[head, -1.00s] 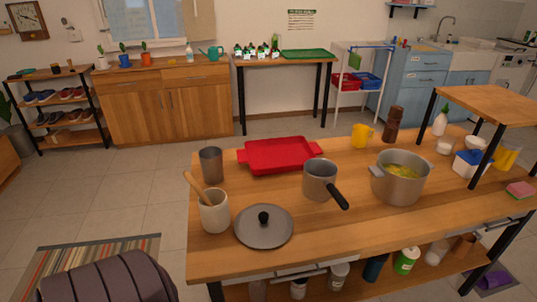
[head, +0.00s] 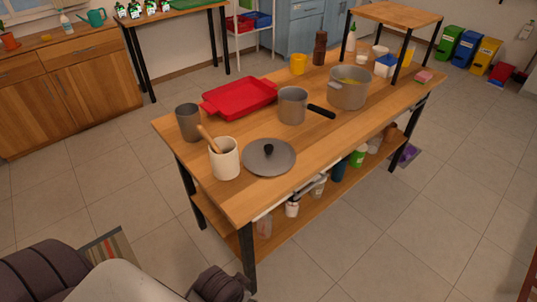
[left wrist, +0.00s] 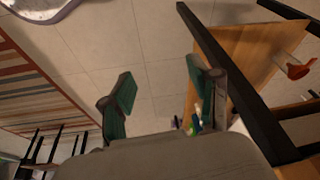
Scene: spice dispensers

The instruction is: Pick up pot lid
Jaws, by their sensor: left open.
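The pot lid (head: 270,157) is a round grey disc with a black knob, lying flat near the front left edge of the wooden table (head: 350,120). It is beside a white crock (head: 224,160) with a wooden spoon. My left arm shows at the bottom left of the head view, well short of the table, and its fingers are not seen there. In the left wrist view my left gripper (left wrist: 160,95) is open and empty, with its two green-padded fingers apart over the floor. The lid does not show there. My right gripper is in neither view.
A grey cup (head: 188,122), a red tray (head: 240,97), a saucepan (head: 293,106) with a black handle and a large pot (head: 349,92) stand behind the lid. A lower shelf (head: 290,222) holds several bottles. Floor (head: 400,240) in front of the table is clear.

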